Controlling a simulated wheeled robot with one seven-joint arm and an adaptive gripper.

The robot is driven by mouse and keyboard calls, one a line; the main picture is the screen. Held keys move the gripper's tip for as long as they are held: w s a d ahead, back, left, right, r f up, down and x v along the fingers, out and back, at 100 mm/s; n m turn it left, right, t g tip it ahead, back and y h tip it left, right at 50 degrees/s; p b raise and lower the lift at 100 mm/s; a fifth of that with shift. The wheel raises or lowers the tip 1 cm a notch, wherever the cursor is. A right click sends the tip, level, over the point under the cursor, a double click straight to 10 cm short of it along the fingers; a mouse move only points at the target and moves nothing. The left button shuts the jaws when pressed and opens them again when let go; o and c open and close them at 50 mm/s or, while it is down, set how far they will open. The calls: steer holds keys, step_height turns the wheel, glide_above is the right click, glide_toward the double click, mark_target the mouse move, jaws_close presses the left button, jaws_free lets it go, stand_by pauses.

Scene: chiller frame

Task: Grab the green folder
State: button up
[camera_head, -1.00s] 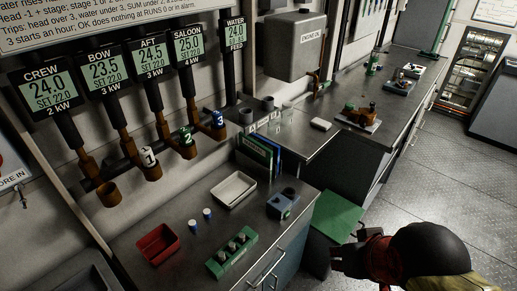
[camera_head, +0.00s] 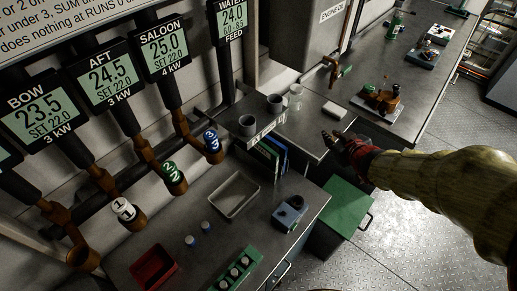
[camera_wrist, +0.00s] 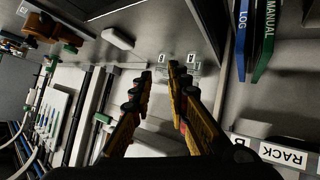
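The green folder (camera_wrist: 266,38), marked MANUAL, stands at the upper right of the wrist view beside a blue folder (camera_wrist: 243,35) marked LOG. In the head view the green folder (camera_head: 265,154) is small and partly hidden, with the blue folder (camera_head: 281,155) to its right, in a rack on the bench. My gripper (camera_wrist: 160,72) is open, its two yellow-and-black fingers apart with nothing between them. In the head view my gripper (camera_head: 332,140) is to the right of the folders and apart from them.
A tray (camera_head: 235,194), a blue-grey block (camera_head: 290,214) and a red bin (camera_head: 154,268) lie on the bench in front. A green-topped box (camera_head: 345,203) stands right of the bench.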

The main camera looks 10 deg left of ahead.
steer(key=a+f+n+g+y+p, duration=0.1)
steer(key=a+f+n+y+p, duration=0.1)
steer(key=a+f+y, duration=0.45)
steer(key=n+g+y, duration=0.1)
steer(key=n+g, duration=0.1)
glide_toward(272, 152)
steer(key=x, duration=0.4)
steer(key=shift+y, duration=0.25)
steer(key=b+x, duration=0.1)
steer(key=x, duration=0.5)
steer(key=shift+f, duration=0.1)
steer(key=shift+w+r+b+x, duration=0.15)
steer(key=shift+b+x, duration=0.35)
steer(key=shift+x, duration=1)
steer(key=shift+w+r+b+x, duration=0.15)
steer(key=shift+b+x, duration=0.3)
steer(key=shift+x, duration=1.05)
steer(key=shift+s+r, duration=0.1)
steer(key=shift+c, duration=1.1)
jaws_close()
